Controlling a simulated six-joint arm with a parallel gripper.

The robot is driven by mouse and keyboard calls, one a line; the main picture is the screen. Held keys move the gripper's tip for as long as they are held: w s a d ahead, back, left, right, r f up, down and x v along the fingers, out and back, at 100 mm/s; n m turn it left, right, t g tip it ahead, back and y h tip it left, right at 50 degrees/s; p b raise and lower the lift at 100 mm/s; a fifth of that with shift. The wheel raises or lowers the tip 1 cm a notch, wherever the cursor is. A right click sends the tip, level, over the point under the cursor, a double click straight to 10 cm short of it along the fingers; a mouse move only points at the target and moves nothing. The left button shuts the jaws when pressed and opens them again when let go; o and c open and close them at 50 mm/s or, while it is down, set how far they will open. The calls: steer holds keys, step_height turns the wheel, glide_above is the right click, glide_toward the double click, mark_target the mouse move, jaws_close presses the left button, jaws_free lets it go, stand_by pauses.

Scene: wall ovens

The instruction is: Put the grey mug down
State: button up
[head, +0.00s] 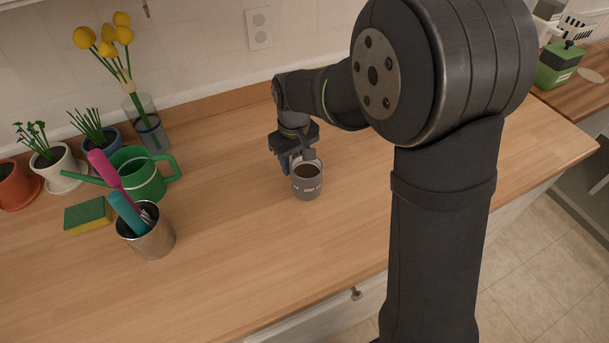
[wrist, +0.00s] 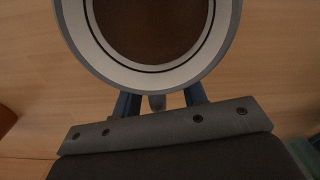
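The grey mug (head: 308,188) is upright near the middle of the counter, with dark brown contents and white lettering on its side. I cannot tell for certain whether its base touches the wood. My gripper (head: 294,160) is at the mug's far left side. In the wrist view the mug's rim (wrist: 147,75) fills the top, and the blue fingers of my gripper (wrist: 161,101) stand either side of its handle. The fingertips are hidden under the rim, so I cannot see whether they press on the handle.
A steel cup of utensils (head: 150,240), a green watering can (head: 140,178), a sponge (head: 88,216), potted plants and a vase of yellow flowers (head: 150,132) stand to the left. The wooden counter (head: 235,265) is clear around the mug. Its front edge runs below.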

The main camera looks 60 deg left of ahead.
jaws_close()
steer(key=shift+r, duration=0.3)
